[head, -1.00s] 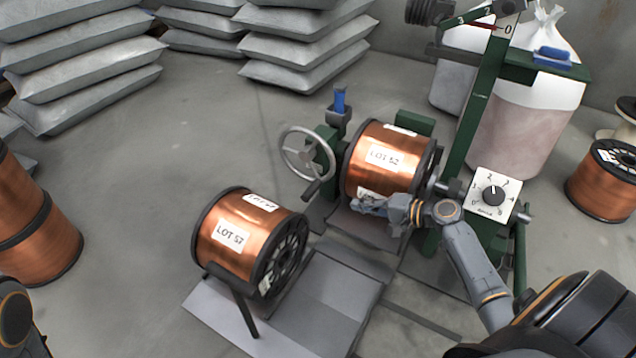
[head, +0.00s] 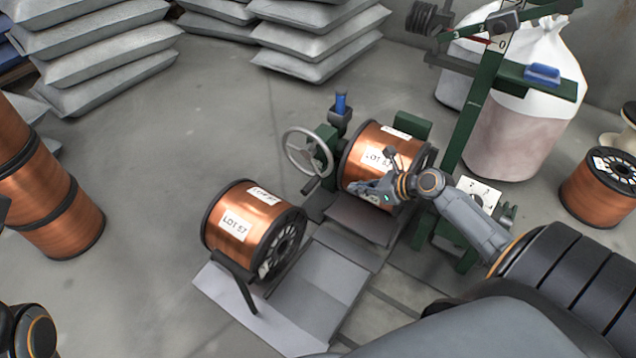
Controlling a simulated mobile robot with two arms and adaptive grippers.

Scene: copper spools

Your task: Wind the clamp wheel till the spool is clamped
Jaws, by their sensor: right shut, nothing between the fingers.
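The clamp wheel (head: 307,151) is a grey spoked handwheel on the left side of the green machine stand (head: 410,130). The copper spool labelled LOT 52 (head: 372,140) sits in the stand, just right of the wheel. My right gripper (head: 364,188) is shut and empty, in front of the lower part of this spool and right of and below the wheel, apart from it. It hides part of the spool; I cannot tell if it touches it. My left gripper is not in view; only part of my left arm shows at the lower left corner.
A second copper spool, LOT 57 (head: 240,225), rests on the grey ramp plate (head: 325,265) in front. Stacked spools (head: 75,228) stand at left, grey sacks (head: 105,60) behind. A white bulk bag (head: 515,130) and another spool (head: 597,190) are at right. Floor left of the wheel is clear.

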